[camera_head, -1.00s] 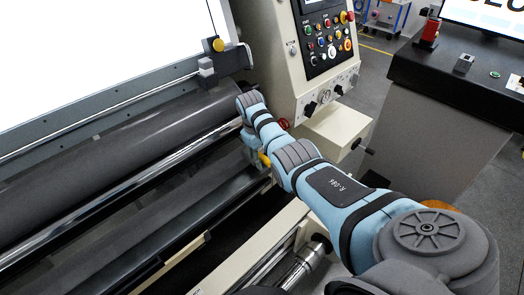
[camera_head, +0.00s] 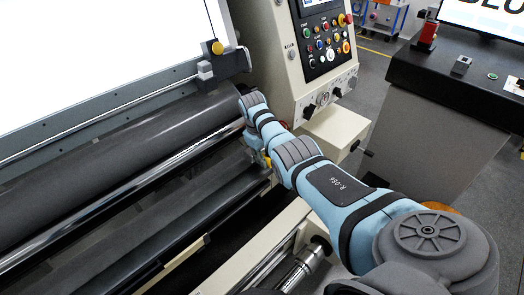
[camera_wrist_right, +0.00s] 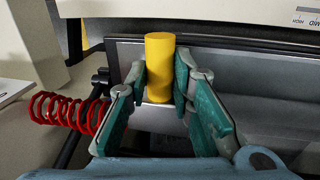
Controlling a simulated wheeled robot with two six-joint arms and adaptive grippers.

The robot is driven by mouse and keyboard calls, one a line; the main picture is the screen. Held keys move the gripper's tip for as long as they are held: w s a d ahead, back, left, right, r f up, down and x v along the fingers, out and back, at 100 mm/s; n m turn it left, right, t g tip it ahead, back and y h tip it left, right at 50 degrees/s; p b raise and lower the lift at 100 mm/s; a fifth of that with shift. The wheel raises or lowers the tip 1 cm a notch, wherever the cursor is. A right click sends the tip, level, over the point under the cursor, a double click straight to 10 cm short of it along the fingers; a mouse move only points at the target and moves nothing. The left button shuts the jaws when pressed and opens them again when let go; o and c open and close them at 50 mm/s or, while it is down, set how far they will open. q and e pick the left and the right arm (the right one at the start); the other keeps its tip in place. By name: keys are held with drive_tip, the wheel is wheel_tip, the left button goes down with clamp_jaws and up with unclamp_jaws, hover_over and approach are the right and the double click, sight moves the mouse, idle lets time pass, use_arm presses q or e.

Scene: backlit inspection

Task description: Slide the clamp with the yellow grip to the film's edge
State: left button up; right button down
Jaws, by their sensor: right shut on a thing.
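The yellow grip (camera_wrist_right: 159,52) stands upright between the fingers of my right gripper (camera_wrist_right: 160,78), which is shut on it in the right wrist view. Below it shows a pale grey part of the clamp; the rest is hidden by the fingers. In the head view a bit of yellow (camera_head: 267,161) shows at my right gripper (camera_head: 259,153), beside the rollers at the machine's right end. The film's edge cannot be made out clearly. My left gripper is not in view.
A dark roller (camera_head: 110,157) and a shiny bar (camera_head: 120,190) run to the left. A cream control cabinet (camera_head: 287,65) stands just beyond my wrist. A bracket with a yellow knob (camera_head: 217,47) sits by the lit panel (camera_head: 90,55). A red coil (camera_wrist_right: 68,112) is left of my fingers.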

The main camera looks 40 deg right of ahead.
drive_tip(key=c, duration=1.4)
unclamp_jaws()
drive_tip(key=r, duration=0.4)
drive_tip(key=a+r, duration=0.1)
drive_tip(key=r, duration=0.2)
drive_tip(key=a+r, duration=0.1)
drive_tip(key=r, duration=0.3)
drive_tip(key=shift+a+r, duration=0.25)
drive_tip(key=shift+r, duration=0.1)
drive_tip(key=shift+s, duration=0.1)
